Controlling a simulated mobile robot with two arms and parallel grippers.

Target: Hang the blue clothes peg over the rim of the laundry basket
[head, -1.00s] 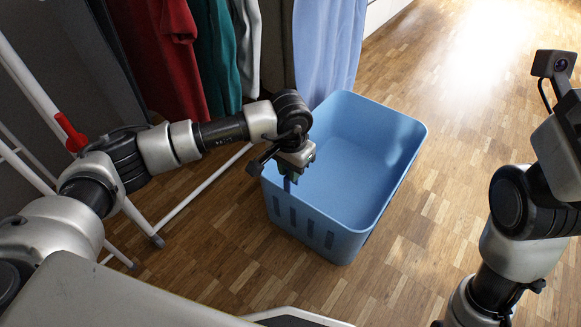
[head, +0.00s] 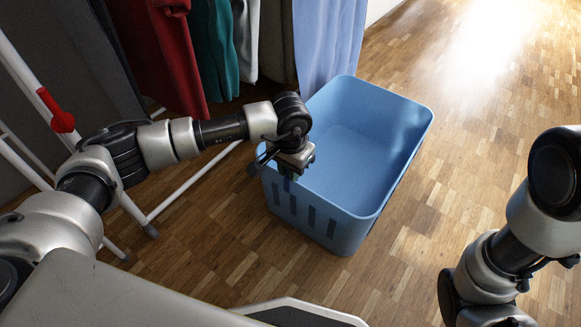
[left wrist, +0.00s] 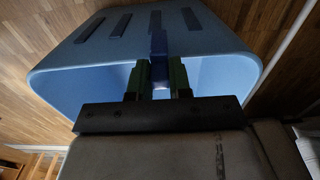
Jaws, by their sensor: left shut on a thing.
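The light blue laundry basket (head: 345,222) stands on the floor, its slotted side toward me. My left gripper (head: 291,176) is at the basket's near left rim, pointing down. In the left wrist view its green-sided fingers (left wrist: 159,72) are shut on the darker blue clothes peg (left wrist: 158,44). The peg lies across the line of the rim, its far part in front of the basket's slotted outer wall (left wrist: 95,45). I cannot tell whether it straddles the rim or touches it. In the head view the gripper mostly hides the peg. My right gripper is out of view.
A white drying rack (head: 190,188) with a red clip (head: 58,115) stands at the left. Red (head: 175,60) and green (head: 214,50) garments and a light blue cloth (head: 328,38) hang behind the basket. The wooden floor right of the basket is clear.

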